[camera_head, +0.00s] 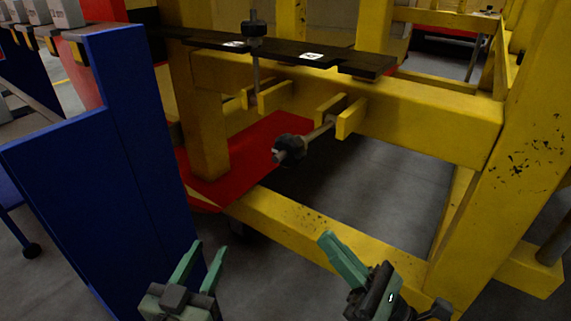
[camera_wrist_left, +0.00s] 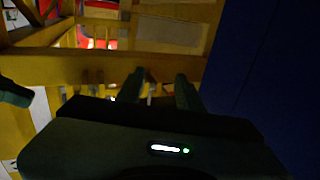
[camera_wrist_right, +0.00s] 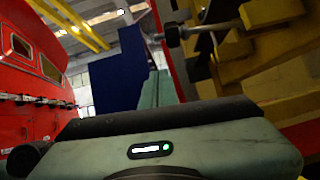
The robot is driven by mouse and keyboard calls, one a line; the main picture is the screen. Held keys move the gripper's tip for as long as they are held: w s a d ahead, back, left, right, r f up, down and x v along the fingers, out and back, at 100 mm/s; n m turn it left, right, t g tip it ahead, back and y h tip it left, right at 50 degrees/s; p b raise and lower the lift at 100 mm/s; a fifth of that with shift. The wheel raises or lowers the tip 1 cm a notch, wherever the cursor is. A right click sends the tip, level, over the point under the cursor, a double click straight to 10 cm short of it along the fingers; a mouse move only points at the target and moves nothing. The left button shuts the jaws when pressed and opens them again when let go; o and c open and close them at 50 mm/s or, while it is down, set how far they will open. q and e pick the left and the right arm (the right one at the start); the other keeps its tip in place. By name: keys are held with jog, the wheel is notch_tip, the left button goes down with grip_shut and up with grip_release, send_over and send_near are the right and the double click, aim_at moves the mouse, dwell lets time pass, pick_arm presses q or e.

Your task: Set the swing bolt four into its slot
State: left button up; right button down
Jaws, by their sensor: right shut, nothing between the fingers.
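One swing bolt (camera_head: 289,149) hangs down and outward from a pair of yellow lugs (camera_head: 349,118), its dark nut towards me; a bolt with a nut also shows in the right wrist view (camera_wrist_right: 173,35). Another swing bolt (camera_head: 255,30) stands upright at the dark slotted plate (camera_head: 369,64), its nut above the plate. No number on either bolt is readable. My left gripper (camera_head: 208,247) is open and empty, low in front of the frame; its parted fingers also show in the left wrist view (camera_wrist_left: 160,76). My right gripper (camera_head: 328,238) is shut and empty, below and right of the hanging bolt.
A yellow frame (camera_head: 430,115) with a lower beam (camera_head: 300,233) stands ahead. A blue panel (camera_head: 110,170) rises on the left. A red plate (camera_head: 235,160) lies behind the hanging bolt. Grey floor shows through the frame opening.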

pick_arm(q)
jog(key=shift+s+f, duration=0.1)
jog(key=shift+f, duration=0.2)
pick_arm(e)
jog(key=shift+f, duration=0.3)
jog(key=shift+a+r, duration=0.1)
